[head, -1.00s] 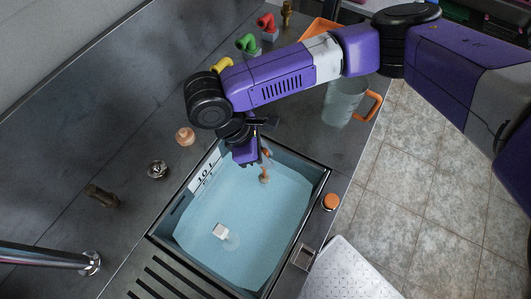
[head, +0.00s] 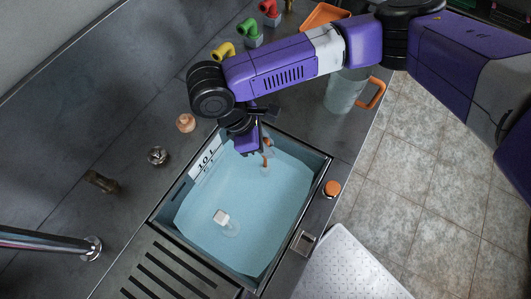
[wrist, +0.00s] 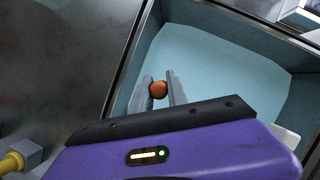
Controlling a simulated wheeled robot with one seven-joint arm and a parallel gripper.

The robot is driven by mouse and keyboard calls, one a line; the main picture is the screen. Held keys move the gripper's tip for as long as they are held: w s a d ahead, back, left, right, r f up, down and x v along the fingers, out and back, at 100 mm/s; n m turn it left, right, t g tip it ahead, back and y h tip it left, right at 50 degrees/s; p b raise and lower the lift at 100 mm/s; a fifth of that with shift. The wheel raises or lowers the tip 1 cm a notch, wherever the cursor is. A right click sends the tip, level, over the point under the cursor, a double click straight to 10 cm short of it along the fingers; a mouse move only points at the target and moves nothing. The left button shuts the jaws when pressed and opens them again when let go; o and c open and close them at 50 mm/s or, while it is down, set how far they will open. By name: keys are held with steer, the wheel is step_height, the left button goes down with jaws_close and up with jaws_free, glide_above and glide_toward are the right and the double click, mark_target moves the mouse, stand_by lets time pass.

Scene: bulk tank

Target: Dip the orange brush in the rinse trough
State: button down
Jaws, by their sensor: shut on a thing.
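The rinse trough (head: 296,238) is a sunken basin holding light blue water, with a "10 L" label on its inner wall. My gripper (head: 264,143) is over the trough's far end, pointing down. It is shut on the orange brush (head: 267,155), which hangs roughly upright. The brush's lower end looks pale and blurred, under the water surface. In the wrist view the brush's round orange top (wrist: 158,90) sits between the two grey fingers, with water behind it. My gripper hides part of the handle.
A white block (head: 221,216) is in the trough's water, clear of the brush. A clear jug (head: 343,92) with an orange handle stands at the back right. A yellow elbow pipe (head: 224,51), knobs and a slotted drainboard (head: 165,272) surround the trough.

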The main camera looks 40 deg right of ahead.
step_height(320, 180, up, 8)
steer(key=p, duration=0.7)
steer(key=shift+r+p, duration=0.1)
steer(key=shift+p, duration=0.2)
step_height(320, 180, up, 10)
stand_by(0.4)
stand_by(1.4)
